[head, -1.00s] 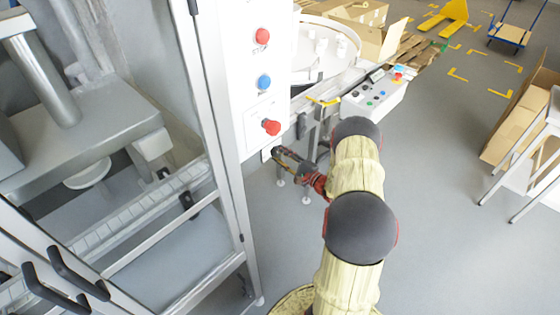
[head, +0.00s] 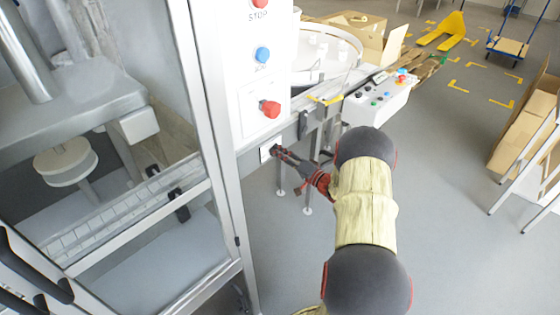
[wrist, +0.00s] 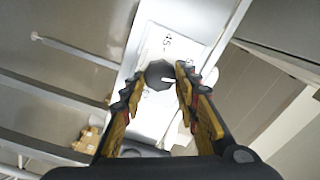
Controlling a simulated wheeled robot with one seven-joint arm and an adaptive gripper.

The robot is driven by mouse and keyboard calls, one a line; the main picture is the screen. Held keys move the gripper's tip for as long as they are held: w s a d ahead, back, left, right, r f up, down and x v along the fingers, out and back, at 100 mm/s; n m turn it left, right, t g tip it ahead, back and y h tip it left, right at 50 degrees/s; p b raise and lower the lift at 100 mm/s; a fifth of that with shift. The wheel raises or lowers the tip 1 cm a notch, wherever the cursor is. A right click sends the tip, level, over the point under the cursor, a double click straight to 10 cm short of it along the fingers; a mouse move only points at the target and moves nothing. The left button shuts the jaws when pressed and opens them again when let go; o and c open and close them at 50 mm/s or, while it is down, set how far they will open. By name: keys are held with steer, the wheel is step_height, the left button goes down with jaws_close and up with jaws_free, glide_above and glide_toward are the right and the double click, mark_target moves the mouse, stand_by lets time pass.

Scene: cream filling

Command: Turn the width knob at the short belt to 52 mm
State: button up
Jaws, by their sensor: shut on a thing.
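The width knob (wrist: 159,74) is a dark, faceted knob with a light pointer mark on a white scale plate (wrist: 157,103) in the wrist view. The pointer aims roughly to the right there. The numbers on the plate are only partly legible, so I cannot tell the exact setting. My gripper (wrist: 158,82) has its two fingertips on either side of the knob and is shut on it. In the head view my gripper (head: 278,151) reaches the small white plate (head: 266,151) on the rail below the control panel, and the knob is mostly hidden there.
A glazed machine frame (head: 219,150) is on the left. A button box (head: 378,99) stands behind my arm. Open floor lies to the right.

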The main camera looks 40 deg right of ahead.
steer(key=shift+f+n+b, duration=0.15)
steer(key=shift+n+b, duration=0.35)
steer(key=shift+a, duration=0.1)
steer(key=o, duration=1.2)
steer(key=shift+c, duration=0.2)
steer(key=s+d, duration=0.1)
steer(key=s, duration=1.1)
